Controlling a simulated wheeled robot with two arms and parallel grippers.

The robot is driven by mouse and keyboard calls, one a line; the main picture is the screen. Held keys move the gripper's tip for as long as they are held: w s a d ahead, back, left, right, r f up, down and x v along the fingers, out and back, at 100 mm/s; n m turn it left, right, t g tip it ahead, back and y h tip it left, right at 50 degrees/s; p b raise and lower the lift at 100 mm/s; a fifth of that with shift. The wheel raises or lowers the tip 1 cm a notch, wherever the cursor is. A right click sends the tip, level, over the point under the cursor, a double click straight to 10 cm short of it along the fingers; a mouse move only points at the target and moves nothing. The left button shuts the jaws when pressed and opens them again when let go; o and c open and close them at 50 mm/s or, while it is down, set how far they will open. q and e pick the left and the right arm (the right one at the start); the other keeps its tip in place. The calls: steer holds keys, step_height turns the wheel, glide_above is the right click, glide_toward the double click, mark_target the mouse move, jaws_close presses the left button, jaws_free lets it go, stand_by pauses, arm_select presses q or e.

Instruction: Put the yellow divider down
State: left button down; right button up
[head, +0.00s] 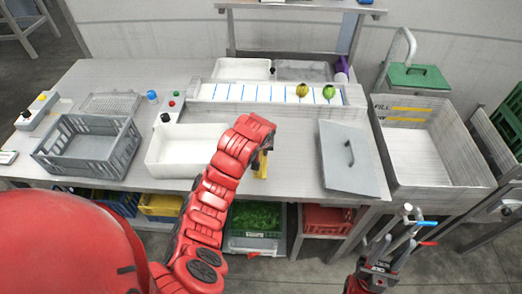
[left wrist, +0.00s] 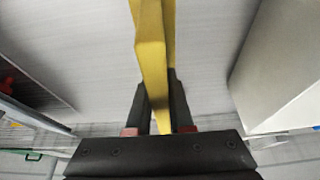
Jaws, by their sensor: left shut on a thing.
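The yellow divider (head: 262,167) is a thin yellow piece, held over the grey worktop (head: 293,165) between the white tub and the grey lid. My left gripper (left wrist: 155,108) is shut on it; in the left wrist view the divider (left wrist: 150,50) runs between the two dark fingers and out past the top edge. In the head view my red left arm hides most of that gripper. I cannot tell whether the divider touches the worktop. My right gripper (head: 398,240) is at the lower right, open and empty, in front of the sink.
A white tub (head: 156,155) and a grey crate (head: 60,160) stand to the left. A grey lid with handle (head: 338,178) lies to the right, beside a deep sink (head: 470,185). A white trough (head: 210,92) with blue lines holds round vegetables behind. Worktop between tub and lid is clear.

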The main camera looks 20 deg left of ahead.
arm_select(q)
steer(key=shift+f, duration=0.15)
steer(key=c, duration=0.8)
jaws_free()
